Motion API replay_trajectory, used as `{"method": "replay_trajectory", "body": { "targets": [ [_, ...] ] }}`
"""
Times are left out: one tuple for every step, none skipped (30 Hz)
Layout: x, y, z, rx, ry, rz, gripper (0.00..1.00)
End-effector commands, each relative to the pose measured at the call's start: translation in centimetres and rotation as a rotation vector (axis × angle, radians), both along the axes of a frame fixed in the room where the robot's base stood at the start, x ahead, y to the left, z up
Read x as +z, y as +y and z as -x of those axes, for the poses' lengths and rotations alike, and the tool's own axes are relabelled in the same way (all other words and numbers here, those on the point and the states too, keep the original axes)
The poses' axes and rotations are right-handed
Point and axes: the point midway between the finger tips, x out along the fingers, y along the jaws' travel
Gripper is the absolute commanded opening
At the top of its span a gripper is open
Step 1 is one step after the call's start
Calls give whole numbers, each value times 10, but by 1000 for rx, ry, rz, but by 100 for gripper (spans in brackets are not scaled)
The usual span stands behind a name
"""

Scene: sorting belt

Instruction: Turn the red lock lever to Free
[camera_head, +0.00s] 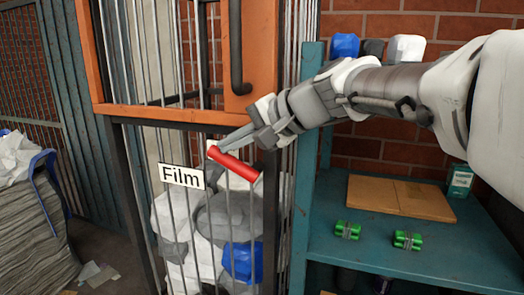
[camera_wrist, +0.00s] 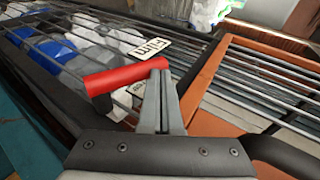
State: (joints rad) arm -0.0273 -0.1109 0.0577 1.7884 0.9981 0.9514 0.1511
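The red lock lever (camera_head: 234,165) is a thick red bar on the front of the barred cage. In the head view it slants from upper left down to a dark mount at its right end. It also shows in the wrist view (camera_wrist: 122,76), with its dark mount at the left. My gripper (camera_head: 224,143) is at the lever's upper, free end. In the wrist view my gripper's fingers (camera_wrist: 160,74) lie close together, shut, with their tips against or just in front of that end; I cannot tell if they touch. No Free marking is readable.
A white Film sign (camera_head: 181,176) hangs on the cage left of the lever. An orange framed gate (camera_head: 170,117) with a dark handle (camera_head: 236,50) is above. A teal shelf (camera_head: 370,240) with a brown board (camera_head: 400,197) and green blocks stands right, below my arm. White and blue waste fills the cage.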

Motion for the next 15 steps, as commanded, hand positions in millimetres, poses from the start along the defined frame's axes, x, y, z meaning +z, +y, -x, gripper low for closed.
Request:
{"method": "replay_trajectory", "body": {
  "targets": [
    [-2,3,-1,2,1,0,0],
    [-3,5,-1,2,1,0,0],
    [-3,7,-2,3,4,14,0],
    [-4,9,-3,4,13,42,0],
    [-5,10,-4,4,21,66,0],
    [-6,12,-4,3,33,95,0],
    [-7,13,-5,3,40,116,0],
    [-9,14,-5,3,48,134,0],
    [-12,14,-5,0,49,131,0],
    [-13,15,-6,0,49,128,0],
    [-14,16,-6,1,49,128,0],
    [-16,18,-6,1,49,128,0],
    [-17,18,-6,1,49,127,0],
    [-18,19,-7,1,49,127,0],
    [-19,20,-7,1,49,127,0]
  ]
}}
